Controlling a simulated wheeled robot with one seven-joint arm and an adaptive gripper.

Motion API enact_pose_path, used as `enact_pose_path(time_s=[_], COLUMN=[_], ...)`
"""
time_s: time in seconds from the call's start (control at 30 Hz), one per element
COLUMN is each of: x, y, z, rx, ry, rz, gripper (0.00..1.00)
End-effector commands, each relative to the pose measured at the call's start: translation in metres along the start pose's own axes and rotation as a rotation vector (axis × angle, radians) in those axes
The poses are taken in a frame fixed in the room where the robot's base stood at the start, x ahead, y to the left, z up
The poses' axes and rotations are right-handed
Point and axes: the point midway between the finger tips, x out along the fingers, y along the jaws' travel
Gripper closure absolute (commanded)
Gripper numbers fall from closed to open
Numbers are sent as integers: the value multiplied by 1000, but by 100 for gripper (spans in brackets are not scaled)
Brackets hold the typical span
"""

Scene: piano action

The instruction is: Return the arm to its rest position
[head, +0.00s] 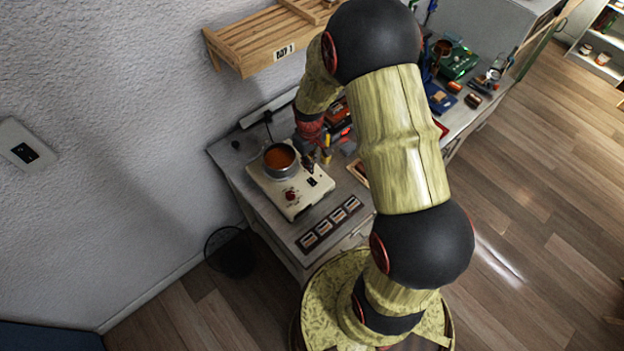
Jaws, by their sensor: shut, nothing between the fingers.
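My arm, in greenish-yellow segments with black joints, rises from its base at the bottom and bends over the workbench (335,220). My gripper (309,166) is small and dark in this view, pointing down just right of a pot (280,158). It is shut with nothing seen in it. The pot holds an orange-brown liquid and stands on a cream hot plate (297,204) with a red knob. My gripper appears over the hot plate's right side; whether it touches anything I cannot tell. Part of the bench is hidden behind my arm.
A wooden wall shelf (262,42) labelled "DAY 1" hangs above the bench, close to my arm. Tools and a green device (459,65) crowd the far end. A dark bin (231,252) stands on the floor; open floor lies right.

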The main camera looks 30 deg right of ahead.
Motion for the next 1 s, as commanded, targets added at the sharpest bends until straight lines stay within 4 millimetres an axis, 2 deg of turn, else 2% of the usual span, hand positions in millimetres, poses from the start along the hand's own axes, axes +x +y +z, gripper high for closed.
enact_pose_path(time_s=[0.53, 0.6, 0.7, 0.73, 0.8, 1.0], x=[1, 1, 4, 0, -21, -66], y=[-1, -4, -15, -19, -27, -46], z=[1, 9, 36, 44, 59, 82], rx=[19, 56, 110, 130, 176, 243], ry=[-5, -31, -95, -114, -131, -111], rz=[-2, -12, -35, -40, -43, -29], gripper=[100, 100, 100, 100, 100, 100])
